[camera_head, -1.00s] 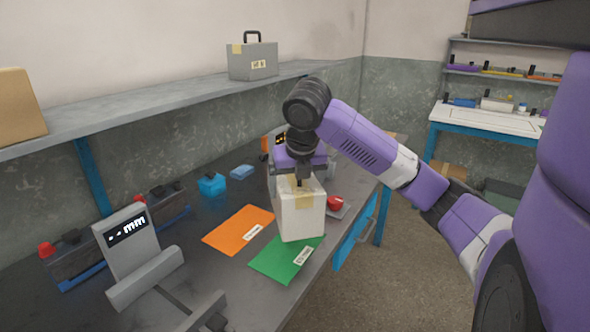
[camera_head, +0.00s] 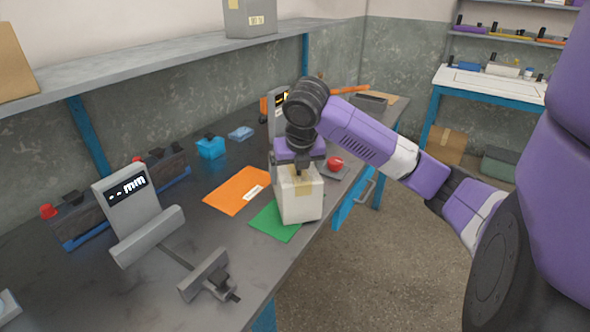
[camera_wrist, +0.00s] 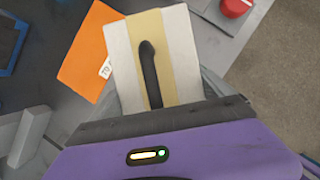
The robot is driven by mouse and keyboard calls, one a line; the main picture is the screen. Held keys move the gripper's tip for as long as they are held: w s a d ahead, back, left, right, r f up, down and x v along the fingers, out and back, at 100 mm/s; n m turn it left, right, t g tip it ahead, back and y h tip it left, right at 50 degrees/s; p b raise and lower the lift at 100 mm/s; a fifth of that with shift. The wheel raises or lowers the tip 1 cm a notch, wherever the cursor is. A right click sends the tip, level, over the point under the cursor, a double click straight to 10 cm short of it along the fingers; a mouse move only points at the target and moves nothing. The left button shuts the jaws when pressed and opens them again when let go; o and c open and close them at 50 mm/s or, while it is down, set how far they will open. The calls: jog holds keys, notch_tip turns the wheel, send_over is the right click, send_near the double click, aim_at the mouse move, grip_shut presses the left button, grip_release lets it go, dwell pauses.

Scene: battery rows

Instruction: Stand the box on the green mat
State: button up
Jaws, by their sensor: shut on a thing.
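The box (camera_head: 302,205) is white with a tan strip and a black handle on top. It is upright over the right part of the green mat (camera_head: 267,223), hiding that part and the mat's label. I cannot tell whether its base touches the mat. My gripper (camera_head: 299,170) is above the box, shut on its handle. In the wrist view, the box top (camera_wrist: 183,55) and the dark handle (camera_wrist: 149,70) lie just ahead of my gripper; the green mat is hidden there.
An orange mat (camera_head: 232,192) lies left of the green mat. A red button (camera_head: 335,163) is close behind the box at right. A grey gauge (camera_head: 130,195) and a clamp-like grey part (camera_head: 207,275) stand front left. The bench's front edge is close to the box.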

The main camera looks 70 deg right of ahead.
jog(key=o, duration=1.8)
jog(key=shift+f, duration=0.15)
jog(key=p+v, duration=0.1)
jog(key=v, duration=1.1)
jog(key=shift+s+p, duration=0.15)
jog(key=shift+p, duration=0.25)
